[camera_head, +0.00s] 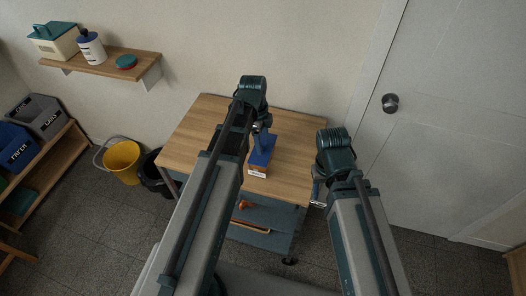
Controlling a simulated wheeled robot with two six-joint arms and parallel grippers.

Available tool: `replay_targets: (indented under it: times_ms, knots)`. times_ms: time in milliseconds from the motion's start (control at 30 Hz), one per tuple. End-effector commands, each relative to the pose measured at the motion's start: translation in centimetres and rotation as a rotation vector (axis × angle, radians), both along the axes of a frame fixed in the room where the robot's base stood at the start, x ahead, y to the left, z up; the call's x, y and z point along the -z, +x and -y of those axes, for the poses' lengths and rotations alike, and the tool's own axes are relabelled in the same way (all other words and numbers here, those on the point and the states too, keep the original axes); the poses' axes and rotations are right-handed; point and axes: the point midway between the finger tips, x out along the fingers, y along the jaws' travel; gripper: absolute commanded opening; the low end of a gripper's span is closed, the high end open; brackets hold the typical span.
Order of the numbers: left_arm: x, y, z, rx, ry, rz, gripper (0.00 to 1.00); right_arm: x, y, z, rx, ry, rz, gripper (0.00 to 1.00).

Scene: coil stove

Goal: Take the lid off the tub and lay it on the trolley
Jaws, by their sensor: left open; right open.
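The trolley (304,130) has a light wooden top and a lower shelf, and stands against the wall in the middle. A blue object with a white label (261,157) rests on its top, partly hidden by my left arm; I cannot tell whether it is the tub or where a lid sits. My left gripper (258,127) is open above the trolley top, by the far end of the blue object. My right gripper (317,190) is open by the trolley's right edge.
A yellow bucket (122,162) and a black bin stand left of the trolley. The trolley top's right part is clear.

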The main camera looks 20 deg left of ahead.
Motion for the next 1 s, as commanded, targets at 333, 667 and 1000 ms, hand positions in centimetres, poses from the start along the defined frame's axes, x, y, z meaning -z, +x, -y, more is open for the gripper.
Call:
replay_targets:
  times_ms: [333,667,1000]
  knots:
    - [-0.1,0.0,0.0,0.0,0.0,0.0,0.33,-0.1,0.0,0.0,0.0,0.0,0.0,0.5]
    - [-0.1,0.0,0.0,0.0,0.0,0.0,0.0,-0.1,0.0,0.0,0.0,0.0,0.0,0.5]
    - [-1.5,0.0,0.7,0.0,0.0,0.0,0.0,-1.5,0.0,0.0,-0.001,0.0,0.0,0.5]
